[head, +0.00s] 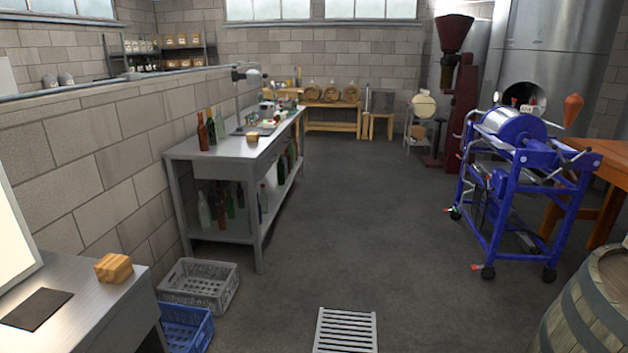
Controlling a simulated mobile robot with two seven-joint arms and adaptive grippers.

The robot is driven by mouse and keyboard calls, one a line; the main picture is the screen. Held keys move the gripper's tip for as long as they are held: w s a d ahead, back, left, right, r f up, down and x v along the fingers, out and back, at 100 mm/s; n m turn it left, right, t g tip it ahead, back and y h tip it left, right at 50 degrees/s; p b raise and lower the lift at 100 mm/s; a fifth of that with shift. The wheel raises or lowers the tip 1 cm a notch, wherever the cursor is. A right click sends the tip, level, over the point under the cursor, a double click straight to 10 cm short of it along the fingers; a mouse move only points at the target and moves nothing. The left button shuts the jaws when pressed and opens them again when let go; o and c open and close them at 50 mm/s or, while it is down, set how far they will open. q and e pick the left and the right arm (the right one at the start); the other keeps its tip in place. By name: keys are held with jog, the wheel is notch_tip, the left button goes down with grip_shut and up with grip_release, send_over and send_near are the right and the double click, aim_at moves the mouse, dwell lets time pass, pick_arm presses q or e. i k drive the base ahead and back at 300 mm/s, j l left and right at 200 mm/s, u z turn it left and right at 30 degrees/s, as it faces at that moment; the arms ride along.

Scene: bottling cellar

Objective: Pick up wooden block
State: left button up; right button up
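A light-brown wooden block (113,268) sits on the near metal table (98,318) at the lower left, close to that table's far right corner. A smaller tan block-like thing (252,137) lies on the long metal workbench (200,153) further back; it is too small to tell whether it is wood. Neither of my grippers shows in the head view.
A dark flat mat (37,309) lies left of the block. A grey crate (225,288) and a blue crate (190,335) stand on the floor beside the table. A blue wheeled machine (512,140) and a barrel (590,315) stand at right. The middle floor is clear around a slatted grate (345,330).

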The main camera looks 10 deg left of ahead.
aim_at(251, 137)
jog(key=i+u, duration=0.15)
jog(key=i, duration=0.6)
jog(key=i+l+u, duration=0.15)
jog(key=i, duration=0.55)
jog(key=i+j+u, duration=0.3)
jog(key=i, duration=0.3)
jog(key=i+j+u, duration=0.1)
jog(key=i+u, duration=0.25)
jog(key=i, duration=0.2)
jog(key=i+j, duration=0.15)
jog(key=i, duration=0.05)
